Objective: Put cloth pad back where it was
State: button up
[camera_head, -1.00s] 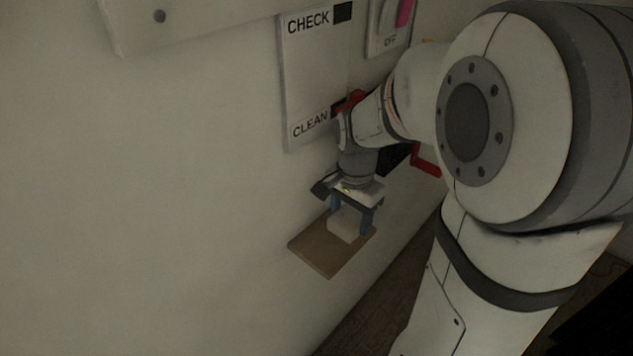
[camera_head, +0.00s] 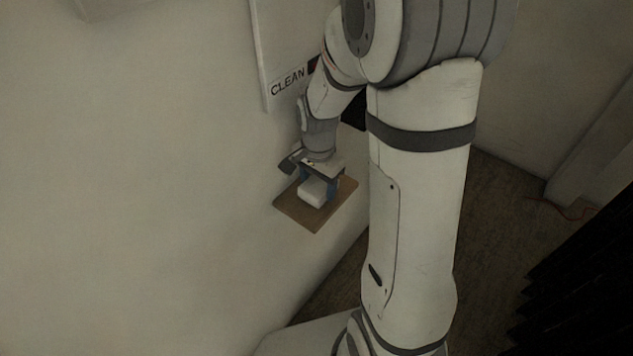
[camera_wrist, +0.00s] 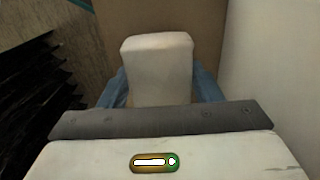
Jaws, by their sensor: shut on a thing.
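The cloth pad (camera_head: 312,191) is a small white block with rounded edges. My gripper (camera_head: 320,190) points down and its blue fingers are shut on the pad. In the wrist view the pad (camera_wrist: 158,62) sits between the two blue fingers (camera_wrist: 160,88). A brown wooden shelf (camera_head: 297,213) juts from the wall below the pad, and it fills the top middle of the wrist view (camera_wrist: 190,16). The pad is over the shelf; I cannot tell if it touches the shelf.
A white wall panel marked CLEAN (camera_head: 277,60) is above the shelf, beside my arm. The pale wall (camera_head: 130,200) runs along the left. Dark pleated material (camera_head: 590,270) is at the lower right. The shelf around the pad looks bare.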

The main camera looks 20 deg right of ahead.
aim_at(318, 184)
jog(key=o, duration=0.9)
notch_tip(318, 184, up, 11)
jog(key=s+r+n+t, duration=0.1)
jog(key=s+n, duration=0.2)
jog(key=s, duration=0.1)
jog(key=s+r+n+t, duration=0.1)
jog(key=s+r+n, duration=0.1)
jog(key=s+n, duration=0.2)
jog(key=s+r+n+t, duration=0.1)
jog(key=s+n, duration=0.2)
jog(key=s, duration=0.3)
jog(key=shift+r+n, duration=0.15)
jog(key=shift+n, duration=0.25)
